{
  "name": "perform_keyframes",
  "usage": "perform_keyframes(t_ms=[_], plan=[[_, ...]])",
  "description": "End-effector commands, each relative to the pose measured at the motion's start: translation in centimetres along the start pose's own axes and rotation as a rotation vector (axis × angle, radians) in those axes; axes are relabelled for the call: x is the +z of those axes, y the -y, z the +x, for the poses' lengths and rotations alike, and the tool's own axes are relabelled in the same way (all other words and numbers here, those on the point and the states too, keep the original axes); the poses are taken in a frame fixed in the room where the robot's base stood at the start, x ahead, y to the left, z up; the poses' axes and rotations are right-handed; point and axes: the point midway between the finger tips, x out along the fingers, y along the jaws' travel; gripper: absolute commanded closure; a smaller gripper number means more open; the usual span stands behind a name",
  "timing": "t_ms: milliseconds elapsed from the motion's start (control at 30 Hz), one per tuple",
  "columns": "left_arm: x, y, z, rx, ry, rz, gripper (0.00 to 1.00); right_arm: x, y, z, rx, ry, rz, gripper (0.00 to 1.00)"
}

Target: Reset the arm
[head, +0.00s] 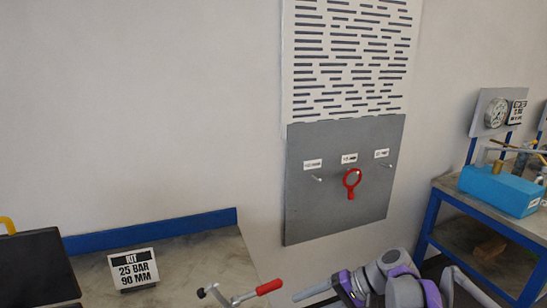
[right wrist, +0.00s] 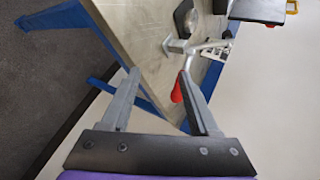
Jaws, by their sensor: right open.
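My right arm (head: 395,280), grey and purple, comes in at the bottom right of the head view, with a grey gripper finger pointing left. In the right wrist view my right gripper (right wrist: 159,74) is open, its two grey fingers spread well apart. A tool with a red handle (right wrist: 177,90) shows just inside the right-hand finger; whether it touches that finger I cannot tell. In the head view this metal tool (head: 240,293) lies at the workbench's front right edge, left of my right gripper. My left gripper is not in view.
The workbench (head: 190,255) has a blue back rail and a kit sign (head: 134,270). A black case (head: 35,265) is at its left. A grey wall panel (head: 300,215) holds a red ring tool (head: 351,183). A blue box (head: 500,188) stands on another bench at right.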

Motion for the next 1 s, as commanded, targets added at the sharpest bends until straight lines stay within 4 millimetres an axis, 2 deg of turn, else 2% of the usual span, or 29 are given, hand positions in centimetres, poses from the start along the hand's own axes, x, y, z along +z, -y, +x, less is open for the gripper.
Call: perform_keyframes(t_ms=[33, 200, 367, 600, 800, 1000], plan=[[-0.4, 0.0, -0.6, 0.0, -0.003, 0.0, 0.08, 1.9, 0.0, -0.2, 0.06, -0.023, -0.011, 0.39], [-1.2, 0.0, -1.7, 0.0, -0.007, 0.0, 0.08, 6.9, -2.3, -0.8, 0.263, -0.114, -0.063, 0.39], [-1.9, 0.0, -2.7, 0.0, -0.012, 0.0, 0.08, 11.1, -5.0, -1.9, 0.439, -0.199, -0.137, 0.39], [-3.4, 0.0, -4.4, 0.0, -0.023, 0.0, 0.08, 16.8, -10.1, -4.4, 0.704, -0.345, -0.311, 0.39], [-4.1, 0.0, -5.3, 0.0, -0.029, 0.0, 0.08, 19.1, -13.0, -5.8, 0.842, -0.428, -0.434, 0.39], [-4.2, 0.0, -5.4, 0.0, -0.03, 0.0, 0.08, 19.5, -13.8, -6.1, 0.879, -0.45, -0.471, 0.39]])
